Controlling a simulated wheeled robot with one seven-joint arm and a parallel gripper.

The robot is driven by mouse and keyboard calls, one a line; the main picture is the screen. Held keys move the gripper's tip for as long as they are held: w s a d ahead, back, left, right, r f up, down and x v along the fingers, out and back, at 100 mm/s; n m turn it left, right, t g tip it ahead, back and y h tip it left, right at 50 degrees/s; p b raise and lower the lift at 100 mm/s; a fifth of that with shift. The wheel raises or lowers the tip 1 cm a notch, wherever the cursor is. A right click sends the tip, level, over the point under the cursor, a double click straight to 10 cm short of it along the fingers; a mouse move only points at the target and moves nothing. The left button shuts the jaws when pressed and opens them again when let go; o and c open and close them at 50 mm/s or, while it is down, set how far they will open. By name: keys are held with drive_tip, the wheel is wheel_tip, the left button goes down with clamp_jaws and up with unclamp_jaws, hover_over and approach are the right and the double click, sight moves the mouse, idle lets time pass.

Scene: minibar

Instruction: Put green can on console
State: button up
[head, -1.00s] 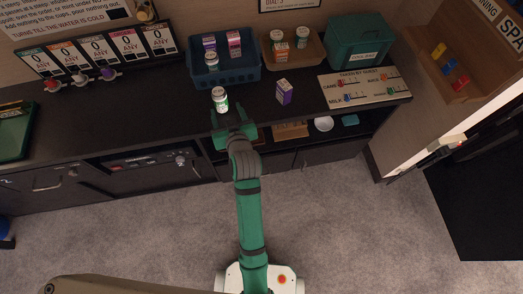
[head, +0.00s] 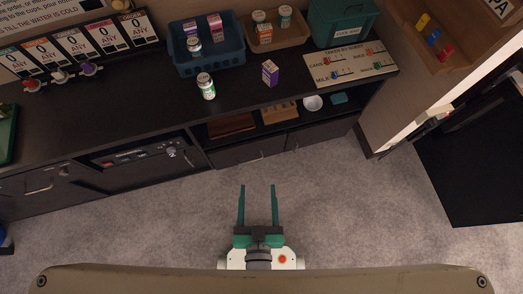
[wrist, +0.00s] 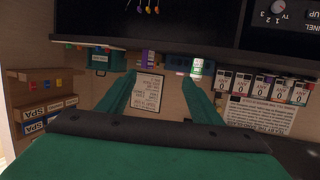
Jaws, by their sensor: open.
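A white-and-green can (head: 206,87) stands upright on the dark counter (head: 130,120), in front of the blue basket. In the wrist view, whose picture is upside down, a white-and-green can (wrist: 197,68) shows near the right fingertip, apart from it in depth. My gripper (head: 258,190) is open and empty, over the carpet in front of the cabinet and well away from the can. Its two fingers also show spread in the wrist view (wrist: 160,80). I cannot tell which piece here is called the console.
A blue basket (head: 178,60) and a tan tray (head: 278,43) hold small containers. A purple carton (head: 270,73) stands right of the can. A teal bin (head: 347,12) and a board with coloured pegs (head: 347,66) are further right. The carpet (head: 150,225) is clear.

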drive_tip(key=s+r, duration=0.2)
drive_tip(key=s, duration=0.1)
drive_tip(key=s+d+r, duration=0.1)
drive_tip(key=shift+s, duration=0.4)
